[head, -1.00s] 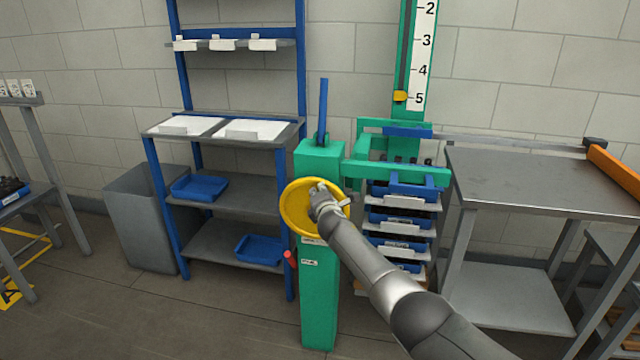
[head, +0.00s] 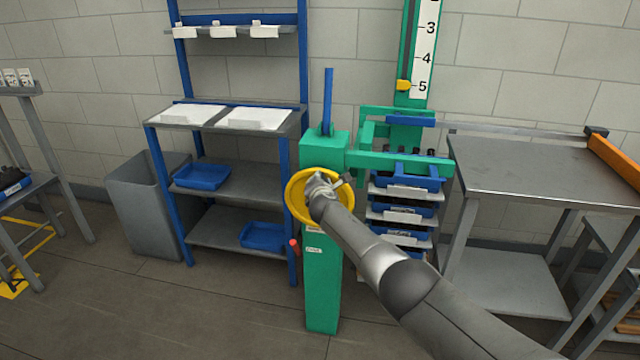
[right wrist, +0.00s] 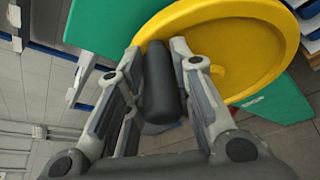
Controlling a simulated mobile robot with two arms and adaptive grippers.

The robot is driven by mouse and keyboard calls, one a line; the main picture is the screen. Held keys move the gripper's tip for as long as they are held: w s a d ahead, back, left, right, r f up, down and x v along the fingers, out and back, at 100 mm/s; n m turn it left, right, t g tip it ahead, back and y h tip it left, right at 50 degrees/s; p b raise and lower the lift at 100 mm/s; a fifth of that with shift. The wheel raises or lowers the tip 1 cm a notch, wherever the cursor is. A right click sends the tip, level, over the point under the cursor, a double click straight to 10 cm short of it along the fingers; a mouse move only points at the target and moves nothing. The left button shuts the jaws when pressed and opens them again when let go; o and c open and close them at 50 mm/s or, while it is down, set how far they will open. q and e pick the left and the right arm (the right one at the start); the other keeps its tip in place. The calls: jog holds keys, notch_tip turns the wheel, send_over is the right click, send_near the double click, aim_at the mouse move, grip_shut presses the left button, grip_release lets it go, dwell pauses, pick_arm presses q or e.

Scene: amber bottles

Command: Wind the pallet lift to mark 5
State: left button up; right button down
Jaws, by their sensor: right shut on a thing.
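The yellow handwheel (head: 292,200) is on the front of a green post (head: 322,285). My right gripper (head: 320,188) is at the wheel. In the right wrist view my right gripper (right wrist: 165,75) is shut on the wheel's dark handle (right wrist: 160,85), with the yellow wheel (right wrist: 265,45) just behind. The pallet lift (head: 405,163) is green and holds a stack of blue trays (head: 402,210). Its yellow pointer (head: 404,85) is level with mark 5 on the white scale (head: 424,60). My left gripper is out of view.
A blue lever (head: 328,95) stands up on the post, and a red knob (head: 294,243) shows on its left side. A blue shelf rack (head: 215,121) and a grey bin (head: 145,210) are to the left. A steel table (head: 530,165) is to the right.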

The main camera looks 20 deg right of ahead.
jog(key=shift+w+a+r, duration=0.3)
jog(key=shift+a+r, duration=0.15)
jog(key=shift+a, duration=0.2)
jog(key=c, duration=1.3)
grip_release()
jog(key=shift+a+f, duration=0.1)
jog(key=shift+f, duration=0.05)
jog(key=shift+o, duration=0.2)
jog(key=shift+d+f, duration=0.15)
jog(key=shift+d, duration=0.05)
jog(key=shift+s, duration=0.15)
jog(key=shift+v, duration=1.15)
jog(key=v, duration=0.9)
jog(key=shift+s+a, duration=0.2)
